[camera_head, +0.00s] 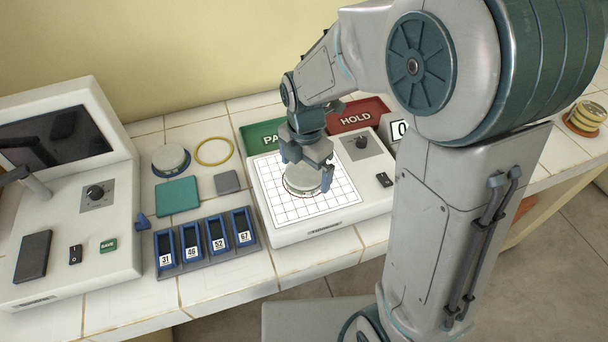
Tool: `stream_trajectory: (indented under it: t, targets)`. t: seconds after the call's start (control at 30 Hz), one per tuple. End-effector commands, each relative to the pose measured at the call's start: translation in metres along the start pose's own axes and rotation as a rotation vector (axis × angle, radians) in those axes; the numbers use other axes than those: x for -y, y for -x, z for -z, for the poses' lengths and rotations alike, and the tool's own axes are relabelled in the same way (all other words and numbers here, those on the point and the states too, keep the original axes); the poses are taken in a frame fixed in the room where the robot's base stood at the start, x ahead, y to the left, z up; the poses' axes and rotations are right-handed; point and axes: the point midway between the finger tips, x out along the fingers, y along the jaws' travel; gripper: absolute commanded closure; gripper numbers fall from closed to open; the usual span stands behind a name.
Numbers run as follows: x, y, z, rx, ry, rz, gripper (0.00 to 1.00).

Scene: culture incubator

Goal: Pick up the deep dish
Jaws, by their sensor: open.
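A round, pale grey dish (301,181) lies on the white gridded plate (325,216) of a bench device. It looks fairly tall for its width, and I take it to be the deep dish. My gripper (306,176) is open, pointing down right over this dish. One finger shows at the dish's right side; the other is at its upper left. The gripper body hides the dish's back part, and I cannot tell whether the fingers touch it.
Another round dish (171,158), a yellow ring (214,151), a teal block (177,196) and a grey block (227,182) lie to the left. A rack (208,241) with numbered slots stands in front. A green tray (262,136) and red HOLD tray (366,113) lie behind. A yellowish dish (587,115) stands far right.

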Motion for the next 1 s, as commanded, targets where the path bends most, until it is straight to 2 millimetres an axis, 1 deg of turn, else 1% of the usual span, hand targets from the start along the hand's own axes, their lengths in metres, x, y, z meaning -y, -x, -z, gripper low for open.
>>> stream_trajectory:
  t: [0.1, 0.13, 0.17, 0.2, 0.27, 0.3, 0.57, 0.67, 0.77, 0.87, 0.93, 0.97, 1.0]
  targets:
    - [0.0, 0.0, 0.0, 0.0, 0.0, 0.0, 0.0]
    - [0.0, 0.0, 0.0, 0.0, 0.0, 0.0, 0.03]
    - [0.0, 0.0, 0.0, 0.0, 0.0, 0.0, 0.11]
    - [0.0, 0.0, 0.0, 0.0, 0.0, 0.0, 0.22]
    - [0.0, 0.0, 0.0, 0.0, 0.0, 0.0, 0.39]
    - [0.0, 0.0, 0.0, 0.0, 0.0, 0.0, 0.45]
    - [0.0, 0.001, 0.0, 0.001, 0.0, -0.001, 0.45]
    - [-0.001, 0.005, 0.0, 0.001, 0.0, -0.003, 0.45]
    - [-0.001, 0.013, 0.0, 0.002, 0.0, -0.004, 0.45]
    - [-0.001, 0.027, -0.001, 0.003, 0.0, -0.006, 0.45]
    - [-0.001, 0.041, -0.001, 0.003, -0.001, -0.007, 0.45]
    - [0.002, 0.046, -0.004, 0.003, -0.004, -0.006, 0.45]
    - [0.008, 0.05, -0.012, 0.003, -0.006, -0.005, 0.45]
